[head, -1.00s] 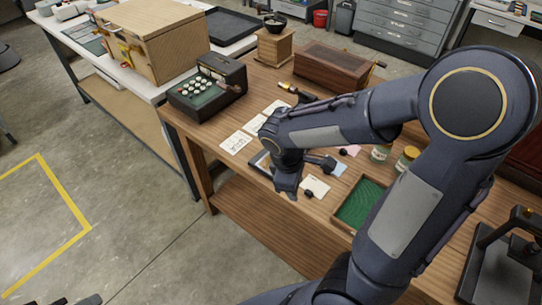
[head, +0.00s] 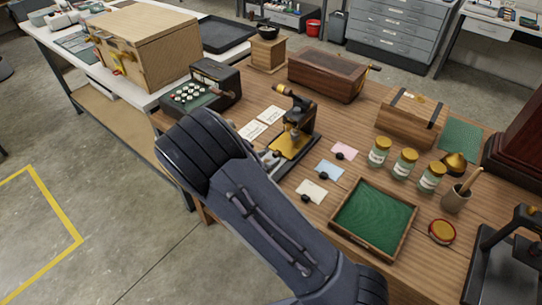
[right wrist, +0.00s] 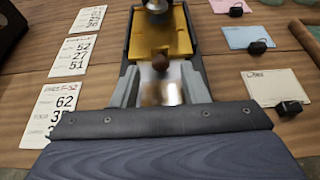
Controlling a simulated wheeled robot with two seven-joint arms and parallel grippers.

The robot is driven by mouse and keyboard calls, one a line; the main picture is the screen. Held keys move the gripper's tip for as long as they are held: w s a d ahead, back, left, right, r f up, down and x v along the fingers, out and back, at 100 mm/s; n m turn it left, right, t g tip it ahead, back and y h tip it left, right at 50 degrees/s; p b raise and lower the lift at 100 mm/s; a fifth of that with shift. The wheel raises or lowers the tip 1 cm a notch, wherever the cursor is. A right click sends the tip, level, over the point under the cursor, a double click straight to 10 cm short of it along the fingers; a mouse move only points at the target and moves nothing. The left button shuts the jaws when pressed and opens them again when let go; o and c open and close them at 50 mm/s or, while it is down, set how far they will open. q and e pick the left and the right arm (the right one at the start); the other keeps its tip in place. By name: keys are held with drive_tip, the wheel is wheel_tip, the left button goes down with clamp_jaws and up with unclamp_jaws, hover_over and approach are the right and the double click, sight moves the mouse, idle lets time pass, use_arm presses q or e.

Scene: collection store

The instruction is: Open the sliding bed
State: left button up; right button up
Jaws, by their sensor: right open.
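A small dark device (head: 306,122) with a brass-coloured bed (head: 288,146) stands on the wooden table. In the right wrist view the brass bed (right wrist: 158,30) lies straight ahead between dark side rails, with a round brown knob (right wrist: 160,62) at its near end. My right gripper (right wrist: 161,82) is open, its grey fingers on either side of the knob, with visible gaps. Whether the fingers stand level with the knob is hard to tell. In the head view the right gripper (head: 272,157) is partly hidden behind my arm. My left gripper is not in view.
White number cards (head: 252,130) lie left of the device. Pink, blue and cream cards (head: 312,191) with black knobs lie right of it. A green-lined tray (head: 375,215), jars (head: 404,163) and a keyed box (head: 210,88) stand nearby.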

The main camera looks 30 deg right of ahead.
drive_tip(key=shift+x, duration=1.25)
clamp_jaws()
